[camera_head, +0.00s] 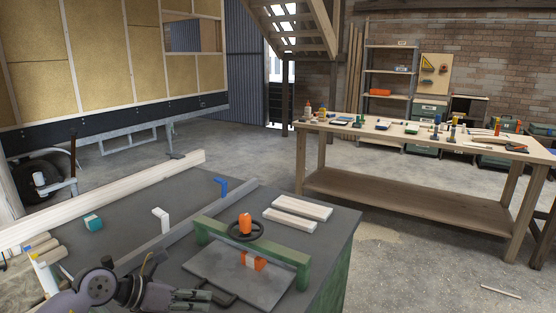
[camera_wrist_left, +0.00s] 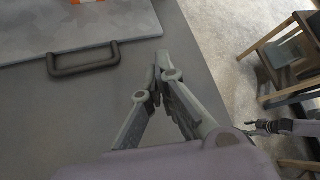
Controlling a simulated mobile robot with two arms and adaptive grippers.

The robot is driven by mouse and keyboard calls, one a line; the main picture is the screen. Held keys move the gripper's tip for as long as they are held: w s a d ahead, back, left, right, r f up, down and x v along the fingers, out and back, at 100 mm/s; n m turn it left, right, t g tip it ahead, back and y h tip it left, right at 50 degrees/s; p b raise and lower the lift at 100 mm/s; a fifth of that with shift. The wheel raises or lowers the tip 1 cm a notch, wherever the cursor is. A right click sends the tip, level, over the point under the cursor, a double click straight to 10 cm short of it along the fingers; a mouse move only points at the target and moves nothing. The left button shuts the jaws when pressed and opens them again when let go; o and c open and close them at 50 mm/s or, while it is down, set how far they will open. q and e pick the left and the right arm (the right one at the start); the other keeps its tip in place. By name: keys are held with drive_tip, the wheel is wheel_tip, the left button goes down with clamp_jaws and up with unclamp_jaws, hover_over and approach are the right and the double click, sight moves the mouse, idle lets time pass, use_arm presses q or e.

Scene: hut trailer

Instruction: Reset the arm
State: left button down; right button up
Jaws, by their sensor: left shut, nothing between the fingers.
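My left arm comes in at the bottom left of the head view, low over the dark workbench (camera_head: 325,238). My left gripper (camera_head: 208,296) is shut and empty, close to the near side of the grey plate under the green press (camera_head: 296,262). In the left wrist view the fingers of my left gripper (camera_wrist_left: 163,72) meet at their tips above the bare bench top. The black handle (camera_wrist_left: 84,60) of the plate is to the left of the fingertips there. My right gripper (camera_wrist_left: 262,127) appears small at the right of the left wrist view, too small to judge its fingers.
Two pale boards (camera_head: 302,207) lie behind the press. A teal block (camera_head: 93,222), a white bracket (camera_head: 161,217) and a blue bracket (camera_head: 221,186) are on the bench. A wooden table (camera_head: 420,205) with several tools stands at right. Concrete floor lies between.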

use_arm(q)
drive_tip(key=s+d+r+n+t+h, duration=0.25)
drive_tip(key=d+r+h, duration=0.2)
drive_tip(key=d, duration=0.35)
wheel_tip(320, 180, up, 6)
drive_tip(key=a+r+n+t+y, duration=0.1)
drive_tip(key=a+n+t, duration=0.1)
drive_tip(key=n+t, duration=0.85)
drive_tip(key=s+a+f+n+g+y, duration=0.35)
drive_tip(key=a+f+n+y, duration=0.3)
drive_tip(key=f+n, duration=0.35)
drive_tip(key=s+a+f+n+g+y, duration=0.2)
drive_tip(key=s+a+f+n+y, duration=0.45)
drive_tip(key=n, duration=0.65)
drive_tip(key=s+d+f+n+g, duration=0.2)
drive_tip(key=s+f+g, duration=0.35)
drive_tip(key=s, duration=0.45)
drive_tip(key=s+d+f+n+g, duration=0.2)
drive_tip(key=s+f+g, duration=0.2)
drive_tip(key=s+f, duration=0.4)
wheel_tip(320, 180, down, 23)
drive_tip(key=s+g, duration=0.2)
drive_tip(key=s+a+f, duration=0.2)
drive_tip(key=s+f, duration=1.5)
drive_tip(key=shift+a+f+g, duration=0.3)
drive_tip(key=shift+a+g, duration=0.05)
drive_tip(key=shift+g, duration=0.05)
